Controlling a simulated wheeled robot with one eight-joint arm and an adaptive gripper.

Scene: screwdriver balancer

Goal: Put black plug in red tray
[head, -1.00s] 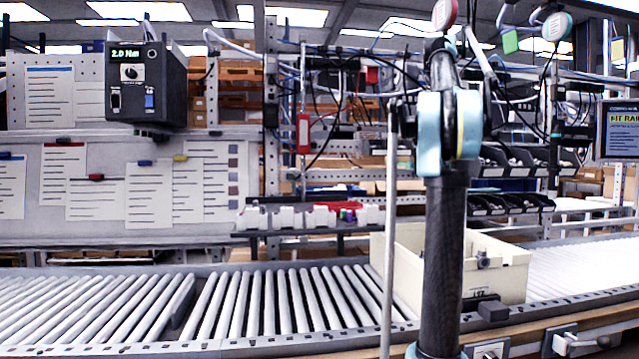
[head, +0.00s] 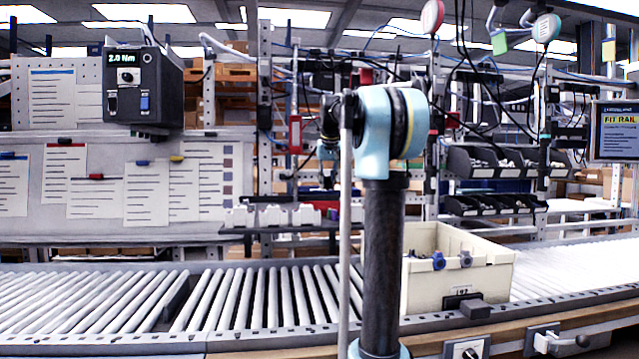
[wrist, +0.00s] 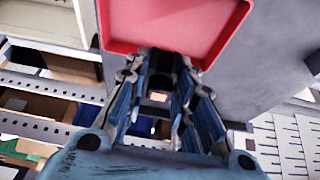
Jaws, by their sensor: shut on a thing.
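My gripper (wrist: 161,62) shows in the wrist view with its blue fingers closed in at the tips. A small dark piece between the tips, which looks like the black plug (wrist: 160,66), is mostly hidden by the fingers. The red tray (wrist: 175,25) is at the top of the wrist view, just beyond the fingertips; whether they touch it I cannot tell. In the head view, a red strip on the shelf behind the conveyor looks like the tray (head: 323,205). My arm hides part of that area, and the plug cannot be made out there.
A roller conveyor (head: 240,298) runs across the front. A cream crate (head: 480,285) stands on it to the right of my arm, with small blue and grey parts at its rim. White bins (head: 270,216) line the shelf, and dark bins (head: 490,160) sit at the right.

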